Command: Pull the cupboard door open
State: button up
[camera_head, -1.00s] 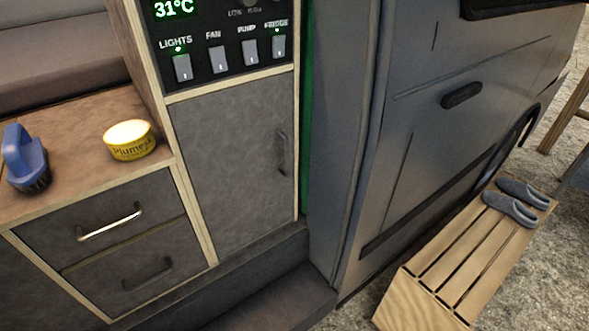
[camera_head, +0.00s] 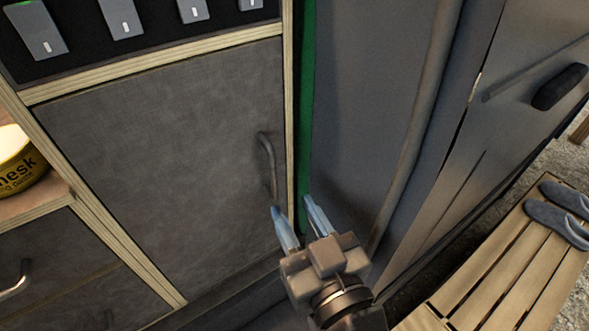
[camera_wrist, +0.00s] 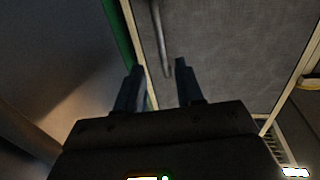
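The cupboard door (camera_head: 170,160) is a grey textured panel in a pale wood frame, and it is shut. Its dark vertical bar handle (camera_head: 267,165) is near the door's right edge. The door (camera_wrist: 225,50) and handle (camera_wrist: 160,40) also show in the wrist view. My gripper (camera_head: 292,205) is open and empty, with its fingertips close below the handle's lower end in the head view. In the wrist view my gripper (camera_wrist: 158,68) has the handle's end in line with the gap between its fingers. I cannot tell whether they touch.
A switch panel (camera_head: 150,40) is above the door. A yellow tin (camera_head: 20,165) stands on the counter at left, above drawers. At right are the van's side (camera_head: 370,110) and a slatted wooden bench (camera_head: 500,270) with grey slippers (camera_head: 560,215).

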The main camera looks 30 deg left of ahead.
aim_at(274, 177)
jog(key=p+x, duration=0.1)
jog(key=x, duration=0.6)
jog(key=shift+a, duration=0.2)
grip_shut()
dwell(1.3)
